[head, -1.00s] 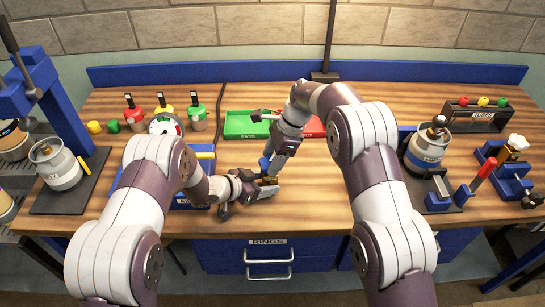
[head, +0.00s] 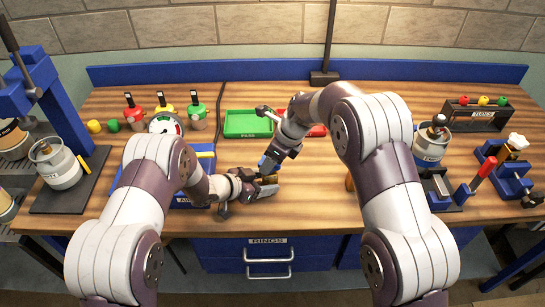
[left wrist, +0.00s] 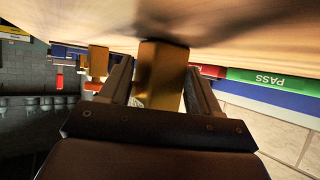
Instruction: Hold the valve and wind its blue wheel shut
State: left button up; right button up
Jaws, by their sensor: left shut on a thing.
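The brass valve body (left wrist: 162,75) is between the two fingers of my left gripper in the left wrist view. In the head view my left gripper (head: 262,187) is shut on it low over the middle of the bench, and a little brass (head: 270,180) shows at its fingertips. My right gripper (head: 272,160) points down just above the valve. A small blue patch (head: 265,164) shows at its tip; I cannot tell whether this is the wheel or how the fingers are set. The right gripper does not show in the left wrist view.
A green PASS tray (head: 247,123) and a partly hidden red tray (head: 318,131) lie behind the grippers. A blue box (head: 206,163) stands left of them behind my left arm. Another brass piece (head: 349,183) stands at right. Bench between is clear.

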jog(key=m+t+h, duration=0.1)
jog(key=m, duration=0.3)
jog(key=shift+s+m, duration=0.1)
jog(key=shift+m, duration=0.3)
jog(key=shift+a+t, duration=0.1)
jog(key=shift+t, duration=0.2)
jog(key=o, duration=1.1)
jog(key=shift+c, duration=0.2)
jog(key=v, duration=0.8)
